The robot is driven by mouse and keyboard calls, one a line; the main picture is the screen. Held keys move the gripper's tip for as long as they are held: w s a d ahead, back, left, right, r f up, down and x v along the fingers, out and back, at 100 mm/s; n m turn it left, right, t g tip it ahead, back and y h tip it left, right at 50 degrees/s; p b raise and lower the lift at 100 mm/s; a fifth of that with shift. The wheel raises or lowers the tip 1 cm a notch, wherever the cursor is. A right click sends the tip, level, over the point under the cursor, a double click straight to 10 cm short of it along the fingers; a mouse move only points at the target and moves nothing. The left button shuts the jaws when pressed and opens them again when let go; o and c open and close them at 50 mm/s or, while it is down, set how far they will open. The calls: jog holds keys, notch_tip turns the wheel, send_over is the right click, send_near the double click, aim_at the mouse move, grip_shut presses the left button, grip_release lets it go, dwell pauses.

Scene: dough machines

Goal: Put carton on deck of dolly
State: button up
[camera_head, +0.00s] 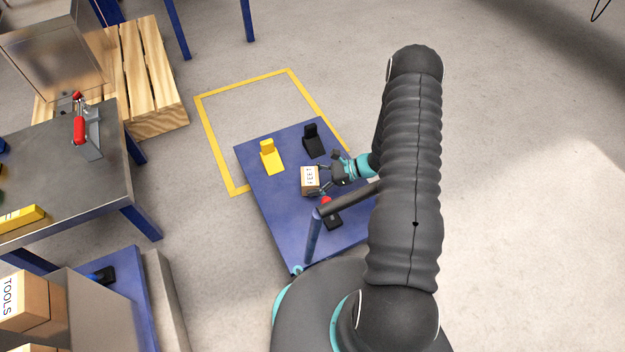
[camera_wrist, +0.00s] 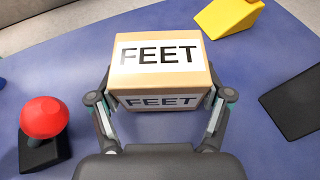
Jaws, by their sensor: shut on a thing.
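The carton (camera_head: 310,180) is a small tan box with a white label reading FEET. In the wrist view the carton (camera_wrist: 160,62) sits between the two fingers of my gripper (camera_wrist: 162,112), which is shut on it from both sides. The dolly (camera_head: 283,215) has a blue deck, and the carton and my gripper (camera_head: 322,182) are over that deck. In the wrist view the blue deck (camera_wrist: 255,150) lies under the carton; I cannot tell whether the carton touches it.
A yellow wedge block (camera_head: 270,158), a black wedge block (camera_head: 314,142) and a red-knobbed black piece (camera_head: 333,218) stand on the deck around the carton. The dolly's blue handle (camera_head: 312,238) rises near my arm. A workbench (camera_head: 60,165) stands at left. Bare deck shows left of the carton.

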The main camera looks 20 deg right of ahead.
jog(key=shift+f+b, duration=0.55)
jog(key=shift+f, duration=0.05)
dwell(0.3)
jog(key=o, duration=1.4)
jog(key=v, duration=1.2)
